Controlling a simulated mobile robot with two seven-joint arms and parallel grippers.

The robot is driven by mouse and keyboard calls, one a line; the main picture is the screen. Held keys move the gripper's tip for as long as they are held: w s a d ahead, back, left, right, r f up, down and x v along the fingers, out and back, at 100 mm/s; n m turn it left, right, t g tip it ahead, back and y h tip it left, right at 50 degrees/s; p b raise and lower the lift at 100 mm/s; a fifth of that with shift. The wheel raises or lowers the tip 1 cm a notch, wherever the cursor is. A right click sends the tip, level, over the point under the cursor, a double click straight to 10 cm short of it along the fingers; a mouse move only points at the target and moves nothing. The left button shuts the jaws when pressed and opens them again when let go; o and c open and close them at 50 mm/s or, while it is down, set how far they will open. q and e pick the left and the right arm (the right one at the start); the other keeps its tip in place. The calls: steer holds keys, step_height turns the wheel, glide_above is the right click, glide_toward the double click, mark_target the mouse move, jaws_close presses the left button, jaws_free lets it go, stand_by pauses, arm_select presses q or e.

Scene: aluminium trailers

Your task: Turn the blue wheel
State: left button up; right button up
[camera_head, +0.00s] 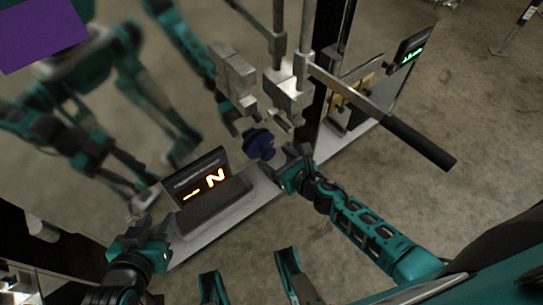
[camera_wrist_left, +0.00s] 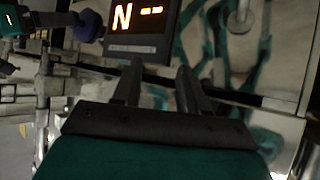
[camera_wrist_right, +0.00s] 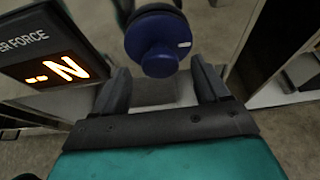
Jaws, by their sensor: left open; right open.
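The blue wheel (camera_head: 259,144) sits on the metal fixture near the middle of the head view. It also shows up close in the right wrist view (camera_wrist_right: 158,45), just beyond and between the fingertips, with a small white mark on its rim. My right gripper (camera_head: 284,160) is open beside the wheel; I see no contact. In the left wrist view the wheel (camera_wrist_left: 88,26) is small at the upper left. My left gripper (camera_head: 150,228) is open and empty, left of the display and well away from the wheel; its fingers show in the left wrist view (camera_wrist_left: 160,85).
A display (camera_head: 202,183) with glowing orange characters stands left of the wheel on a pale base plate (camera_head: 235,212). A lever with a black handle (camera_head: 420,143) extends right above my right arm. A second display (camera_head: 412,47) glows green behind. Concrete floor lies around.

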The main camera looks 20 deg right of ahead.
mark_target(264, 150)
steer(key=shift+x, duration=1.4)
steer(key=shift+c, duration=0.2)
steer(key=c, duration=1)
steer(key=shift+b, duration=0.3)
